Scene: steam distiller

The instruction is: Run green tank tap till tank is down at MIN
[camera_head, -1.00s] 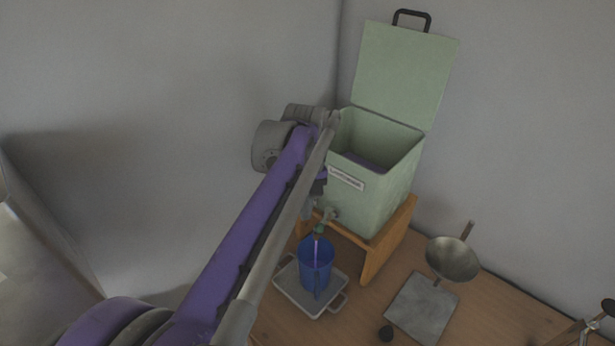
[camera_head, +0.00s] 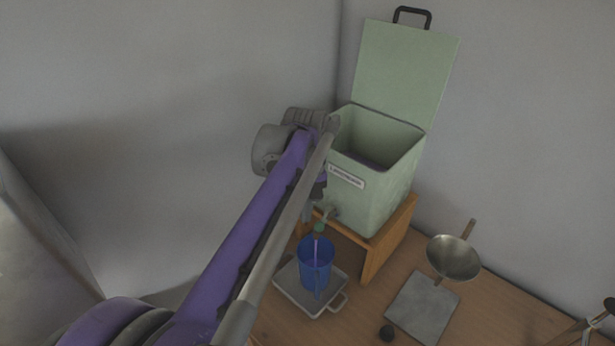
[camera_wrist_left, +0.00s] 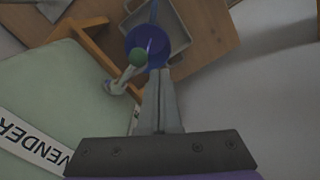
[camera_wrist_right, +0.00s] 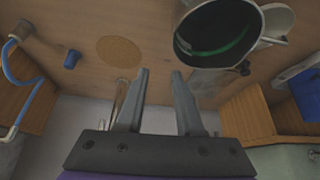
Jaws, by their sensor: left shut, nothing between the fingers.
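The green tank (camera_head: 372,205) stands on a wooden stand with its lid up; some purplish liquid shows low inside. Its tap (camera_head: 322,222) sits low on the front, and a thin pale purple stream runs from it into a blue jug (camera_head: 315,262). The jug stands on a grey tray (camera_head: 297,292). My right gripper (camera_wrist_right: 158,72) is open and empty, away from the tank. The MIN mark is not visible.
A metal pan or funnel (camera_head: 453,258) stands right of the tank by a grey slab (camera_head: 422,308), with a small dark knob (camera_head: 386,332) nearby. Walls close in behind and left. A dark-mouthed pot (camera_wrist_right: 218,35) is ahead of my right gripper.

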